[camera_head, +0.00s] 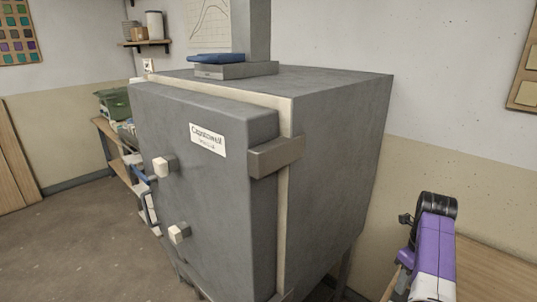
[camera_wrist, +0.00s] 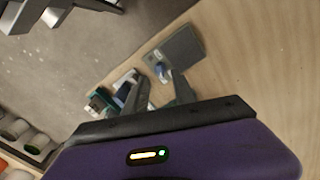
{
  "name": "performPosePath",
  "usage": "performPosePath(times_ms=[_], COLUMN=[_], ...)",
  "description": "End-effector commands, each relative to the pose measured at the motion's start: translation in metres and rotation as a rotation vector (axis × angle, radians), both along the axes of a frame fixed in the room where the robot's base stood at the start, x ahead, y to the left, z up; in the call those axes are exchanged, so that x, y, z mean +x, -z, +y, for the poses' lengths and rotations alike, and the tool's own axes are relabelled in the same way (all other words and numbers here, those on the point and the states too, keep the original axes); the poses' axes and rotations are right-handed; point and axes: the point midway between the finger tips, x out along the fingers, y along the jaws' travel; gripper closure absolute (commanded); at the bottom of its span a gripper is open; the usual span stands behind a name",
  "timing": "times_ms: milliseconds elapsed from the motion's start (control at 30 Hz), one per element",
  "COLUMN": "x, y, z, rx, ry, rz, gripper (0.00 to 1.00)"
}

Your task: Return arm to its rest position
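My arm shows in the head view as a purple and white link (camera_head: 432,250) with a black joint at its top, at the lower right beside the grey kiln. My gripper (camera_wrist: 160,85) shows in the wrist view, with its purple body along the bottom and two grey fingers reaching up from a dark bar. The fingers stand apart with a gap between them, and I see nothing held. The fingertips are hard to make out against the objects behind them.
The large grey kiln (camera_head: 205,200), door shut, fills the middle of the head view. A wooden surface (camera_head: 490,275) lies at the lower right. In the wrist view, a grey flat piece (camera_wrist: 182,55) and small items (camera_wrist: 101,102) lie beyond the fingers; several cups (camera_wrist: 15,130) stand at left.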

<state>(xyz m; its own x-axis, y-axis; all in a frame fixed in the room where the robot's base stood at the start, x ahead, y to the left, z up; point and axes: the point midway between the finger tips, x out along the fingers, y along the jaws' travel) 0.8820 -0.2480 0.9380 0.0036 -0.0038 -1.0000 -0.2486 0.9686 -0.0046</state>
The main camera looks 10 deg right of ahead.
Motion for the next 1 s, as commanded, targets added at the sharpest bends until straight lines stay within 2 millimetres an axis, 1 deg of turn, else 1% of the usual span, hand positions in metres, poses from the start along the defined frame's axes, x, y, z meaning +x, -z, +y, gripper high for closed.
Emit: performPosePath(times_ms=[67, 133, 167, 233, 300, 400, 467, 500, 600, 667, 733, 867, 967, 1000], x=[0.008, 0.023, 0.031, 0.053, 0.066, 0.075, 0.076, 0.074, 0.067, 0.060, 0.049, 0.024, 0.002, -0.008], y=[0.000, -0.004, -0.009, -0.028, -0.038, -0.045, -0.046, -0.047, -0.047, -0.046, -0.046, -0.046, -0.046, -0.046], z=[-0.006, -0.016, -0.022, -0.038, -0.054, -0.073, -0.081, -0.084, -0.087, -0.084, -0.077, -0.054, -0.031, -0.020], rx=[-0.025, -0.071, -0.101, -0.193, -0.299, -0.470, -0.583, -0.661, -0.847, -0.957, -1.079, -1.283, -1.425, -1.477], ry=[-0.079, -0.179, -0.226, -0.339, -0.451, -0.618, -0.725, -0.798, -0.972, -1.073, -1.187, -1.377, -1.507, -1.553], rz=[-0.032, -0.092, -0.127, -0.216, -0.280, -0.336, -0.353, -0.356, -0.346, -0.329, -0.302, -0.244, -0.200, -0.182], gripper=[0.68, 0.68, 0.68, 0.68, 0.68, 0.68, 0.68, 0.68, 0.68, 0.68, 0.68, 0.68, 0.68, 0.68])
